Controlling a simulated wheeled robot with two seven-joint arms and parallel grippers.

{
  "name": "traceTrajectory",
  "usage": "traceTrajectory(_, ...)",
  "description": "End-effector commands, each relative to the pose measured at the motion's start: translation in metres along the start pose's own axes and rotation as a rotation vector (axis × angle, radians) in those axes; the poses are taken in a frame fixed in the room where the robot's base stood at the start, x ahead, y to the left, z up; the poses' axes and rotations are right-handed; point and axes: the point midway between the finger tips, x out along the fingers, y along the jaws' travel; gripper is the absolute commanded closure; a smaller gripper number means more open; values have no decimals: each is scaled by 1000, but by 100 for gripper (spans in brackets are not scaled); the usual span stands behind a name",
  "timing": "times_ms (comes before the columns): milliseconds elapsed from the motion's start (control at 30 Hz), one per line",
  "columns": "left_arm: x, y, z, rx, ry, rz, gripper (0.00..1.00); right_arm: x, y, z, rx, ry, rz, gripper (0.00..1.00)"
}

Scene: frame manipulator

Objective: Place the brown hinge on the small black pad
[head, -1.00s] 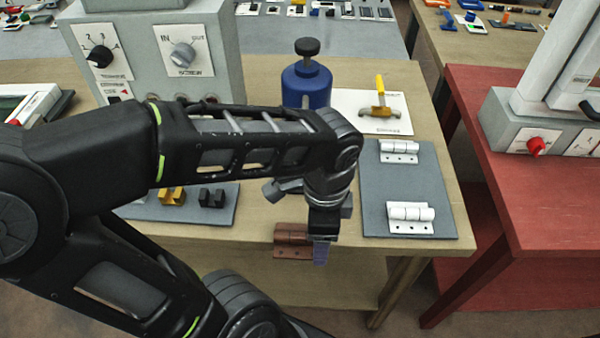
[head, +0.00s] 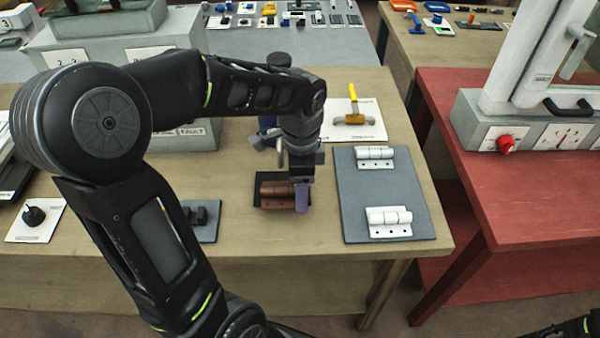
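The brown hinge (head: 274,194) is at the middle of the wooden table. It lies on or just above the small black pad (head: 262,178), whose dark rim shows behind and to the left of it. I cannot tell if there is a small gap under the hinge. My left gripper (head: 301,196) points down at the hinge's right end and is shut on it. Its finger covers that end and the right part of the pad.
A grey board (head: 390,190) with two white hinges (head: 388,221) lies to the right. A white card with a yellow-handled tool (head: 354,110) is behind it. A blue bottle stands partly hidden behind my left arm. Black blocks (head: 199,215) sit on a pad to the left.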

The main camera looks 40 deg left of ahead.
Motion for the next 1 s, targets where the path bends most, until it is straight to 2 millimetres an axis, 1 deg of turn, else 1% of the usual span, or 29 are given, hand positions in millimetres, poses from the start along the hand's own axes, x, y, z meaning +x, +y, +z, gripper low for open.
traceTrajectory(233,0,0,0,0,0,0,81,0,0,0,0,0,0,64)
traceTrajectory(333,0,-4,0,0,0,0,81,-1,0,0,0,0,0,64)
traceTrajectory(433,-1,-18,0,-1,-1,1,81,-5,-2,0,0,0,0,64)
traceTrajectory(567,-1,-40,0,-2,-1,1,81,-9,-4,0,0,-1,0,64)
traceTrajectory(633,9,-39,1,0,-3,5,81,-10,-4,0,0,-1,0,64)
traceTrajectory(700,14,-39,1,0,-1,2,81,-11,-4,0,0,-1,0,64)
traceTrajectory(1000,17,-40,0,0,0,0,81,-9,-4,0,0,-1,0,64)
